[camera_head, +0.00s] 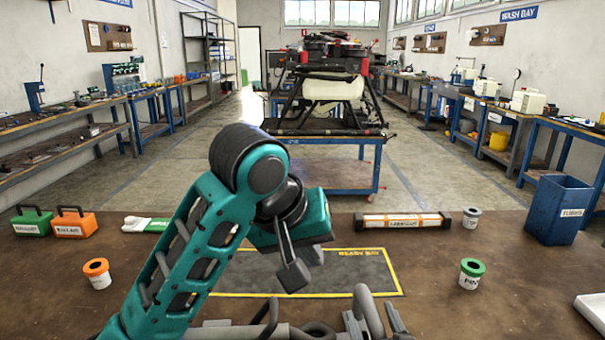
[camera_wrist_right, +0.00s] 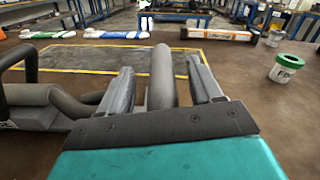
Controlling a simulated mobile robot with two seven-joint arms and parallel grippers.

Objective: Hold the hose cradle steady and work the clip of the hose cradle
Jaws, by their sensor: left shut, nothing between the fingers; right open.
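The hose cradle (camera_head: 228,333), a dark grey tubular frame, is partly cut off at the bottom of the head view. It also shows at the left of the right wrist view (camera_wrist_right: 45,98). My right gripper (camera_wrist_right: 161,66) is open, with a grey upright tube of the cradle between its two fingers; the tube does not look clamped. That gripper also shows at the bottom of the head view (camera_head: 374,318). My left gripper (camera_head: 294,274) is shut and empty above the marked mat, apart from the cradle. I cannot make out the clip.
The yellow-edged mat (camera_head: 355,270) is bare. A green-lidded pot (camera_head: 471,273), an orange-lidded pot (camera_head: 97,273), a long labelled box (camera_head: 403,220) and a blue bin (camera_head: 558,210) stand around it. The drone (camera_head: 325,80) is on a blue table behind.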

